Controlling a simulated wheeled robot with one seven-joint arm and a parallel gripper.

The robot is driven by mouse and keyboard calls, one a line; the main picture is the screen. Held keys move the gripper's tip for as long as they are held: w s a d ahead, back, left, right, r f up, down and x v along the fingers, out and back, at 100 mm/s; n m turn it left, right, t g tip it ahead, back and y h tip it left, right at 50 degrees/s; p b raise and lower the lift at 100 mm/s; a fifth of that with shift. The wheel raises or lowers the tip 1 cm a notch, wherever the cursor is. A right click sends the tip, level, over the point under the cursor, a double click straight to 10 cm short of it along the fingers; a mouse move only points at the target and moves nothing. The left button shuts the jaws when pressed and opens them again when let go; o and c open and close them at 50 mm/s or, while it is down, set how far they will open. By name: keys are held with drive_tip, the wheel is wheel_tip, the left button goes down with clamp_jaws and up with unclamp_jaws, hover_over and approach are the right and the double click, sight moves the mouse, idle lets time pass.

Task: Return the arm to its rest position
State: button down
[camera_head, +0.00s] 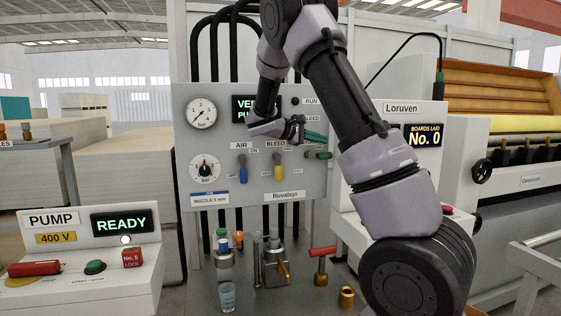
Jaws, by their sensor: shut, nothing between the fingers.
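My arm rises from the lower right, bends at the top centre and reaches down toward the grey Ruvatejo valve panel (200,150). My gripper (300,130) is in front of the panel's upper right part, below the dark green-lettered display (241,104). It is shut and empty. It appears close to a green-handled lever (315,137); I cannot tell whether they touch. My forearm and gripper hide part of the display and the panel.
A blue AIR lever (243,170) and a yellow BLEED lever (278,168) stick out below my gripper. The pump box (85,265), lower left, reads READY. A Loruven machine stands right.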

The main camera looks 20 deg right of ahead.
drive_tip(key=s+m+g+y, duration=0.1)
drive_tip(key=s+m+y, duration=0.45)
drive_tip(key=s, duration=0.85)
drive_tip(key=s+a+r+m+t+y, duration=0.2)
drive_tip(key=s+a+y, duration=0.3)
drive_tip(key=s+a, duration=0.2)
drive_tip(key=s+a+r+m+t+y, duration=0.2)
drive_tip(key=s+a+y, duration=0.4)
drive_tip(key=s, duration=0.5)
drive_tip(key=shift+s+a+r+m+t, duration=0.15)
drive_tip(key=shift+s+a+m+t, duration=0.2)
drive_tip(key=shift+a+m+t, duration=0.35)
drive_tip(key=shift+a, duration=0.15)
idle(1.0)
